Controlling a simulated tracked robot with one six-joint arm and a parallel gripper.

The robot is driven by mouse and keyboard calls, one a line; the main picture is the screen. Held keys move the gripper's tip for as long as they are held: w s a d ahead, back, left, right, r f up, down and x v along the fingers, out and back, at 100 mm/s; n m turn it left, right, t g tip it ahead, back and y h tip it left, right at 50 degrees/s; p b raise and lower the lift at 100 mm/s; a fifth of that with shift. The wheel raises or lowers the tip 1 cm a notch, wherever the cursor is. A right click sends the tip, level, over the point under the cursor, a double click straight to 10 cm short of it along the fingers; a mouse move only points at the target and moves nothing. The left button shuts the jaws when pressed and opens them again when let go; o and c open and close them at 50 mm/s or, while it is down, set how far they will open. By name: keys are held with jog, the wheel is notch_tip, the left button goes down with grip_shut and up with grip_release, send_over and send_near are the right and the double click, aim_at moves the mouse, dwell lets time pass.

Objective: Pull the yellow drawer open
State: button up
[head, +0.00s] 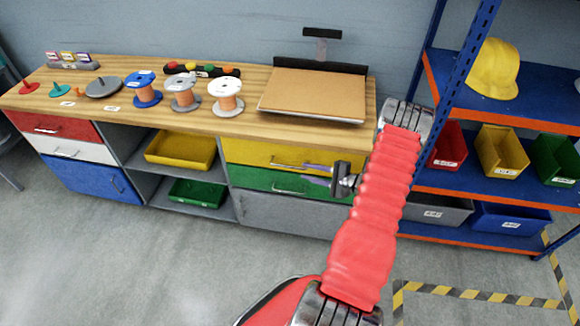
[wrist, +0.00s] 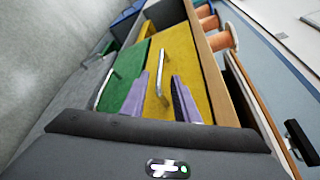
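The yellow drawer (head: 245,151) is in the workbench under its right end. Its front is flush with the bench and it looks shut. It also shows in the wrist view (wrist: 205,82). Its silver bar handle (head: 288,164) is near my gripper's tips in the head view. My gripper (head: 308,173) points left toward the drawer fronts. In the wrist view its two purple fingers (wrist: 160,78) are apart, with the yellow drawer's handle (wrist: 161,66) showing between them. I cannot tell whether either finger touches the handle. Nothing is held.
The green drawer (head: 250,178) with its own handle (wrist: 107,90) is just below the yellow one. A grey cabinet front (head: 285,214) is under that. A blue shelf rack (head: 462,188) with bins stands at the right. The floor (head: 190,255) before the bench is clear.

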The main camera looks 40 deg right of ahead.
aim_at(289, 167)
jog(key=x, duration=0.9)
jog(key=shift+w, duration=0.1)
jog(key=shift+c, duration=0.3)
grip_shut()
